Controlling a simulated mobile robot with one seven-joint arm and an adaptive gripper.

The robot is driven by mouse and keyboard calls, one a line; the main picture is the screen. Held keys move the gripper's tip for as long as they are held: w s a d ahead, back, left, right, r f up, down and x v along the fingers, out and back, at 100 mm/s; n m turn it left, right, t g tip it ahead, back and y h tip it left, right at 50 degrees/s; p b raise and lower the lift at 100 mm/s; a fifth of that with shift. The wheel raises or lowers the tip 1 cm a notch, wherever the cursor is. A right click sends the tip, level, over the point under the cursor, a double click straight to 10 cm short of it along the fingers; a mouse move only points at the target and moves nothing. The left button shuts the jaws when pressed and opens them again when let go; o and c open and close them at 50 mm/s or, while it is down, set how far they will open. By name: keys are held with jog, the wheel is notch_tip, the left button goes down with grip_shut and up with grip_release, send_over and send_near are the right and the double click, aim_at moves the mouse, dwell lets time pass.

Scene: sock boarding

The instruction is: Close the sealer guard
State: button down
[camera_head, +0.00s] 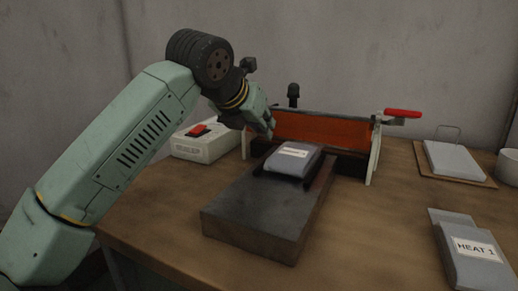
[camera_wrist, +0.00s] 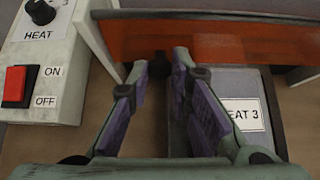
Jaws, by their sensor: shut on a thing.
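The sealer guard is an orange panel (camera_head: 325,131) between two pale side posts, at the back of the table. It stands across the far end of the packet and also spans the top of the wrist view (camera_wrist: 215,45). My gripper (camera_head: 270,130) is at the guard's left part. In the wrist view its purple-padded fingers (camera_wrist: 167,68) are closed in on a small dark knob (camera_wrist: 158,66) at the panel's lower edge. The fingers partly hide the knob. A grey packet (camera_head: 292,159) labelled HEAT 3 lies under and in front of the guard, right of my fingers.
A dark block (camera_head: 265,215) bears the packet. A white control box (camera_head: 205,141) with a red switch stands left of the guard. A red-handled lever (camera_head: 402,113) sticks out at the right post. HEAT 1 packets (camera_head: 470,255) and a board with packets (camera_head: 455,160) lie right.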

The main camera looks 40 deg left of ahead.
jog(key=shift+w+f+t+b, duration=0.25)
jog(key=shift+f+t+b, duration=0.6)
jog(key=shift+b, duration=1.3)
jog(key=shift+r+t, duration=0.2)
jog(key=shift+t, duration=0.05)
jog(key=shift+w+r+b, duration=0.1)
jog(key=shift+r+b, duration=0.1)
jog(key=shift+b, duration=0.2)
jog(key=c, duration=1.5)
grip_release()
jog(key=shift+a, duration=0.1)
jog(key=shift+o, duration=0.2)
jog(key=shift+y, duration=0.3)
jog(key=v, duration=1.2)
jog(key=shift+f, duration=0.2)
jog(key=shift+s+f, duration=0.1)
jog(key=shift+s, duration=0.15)
